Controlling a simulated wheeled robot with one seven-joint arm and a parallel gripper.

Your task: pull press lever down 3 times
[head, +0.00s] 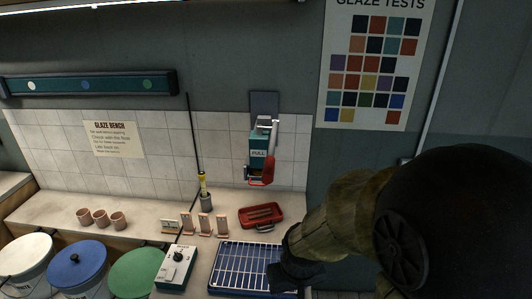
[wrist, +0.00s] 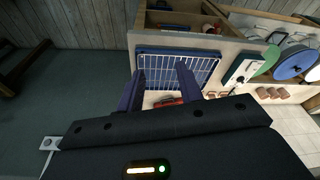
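The press (head: 259,143) is a teal box marked PULL, fixed to the tiled wall on a dark plate. Its lever (head: 270,165) runs down the box's right side, with a pale upper part and a red lower end. My gripper (head: 293,278) is low at the right of the head view, below and apart from the lever, over the bench's right end. In the wrist view my gripper (wrist: 160,72) has its two dark blue fingers spread with nothing between them. The press is not seen in the wrist view.
A blue-framed wire rack (head: 240,268) lies on the bench near my gripper. A red tray (head: 261,215) sits below the press. A control box (head: 176,268), several small tiles and cups, and lidded buckets (head: 76,264) are further left. Free air lies before the press.

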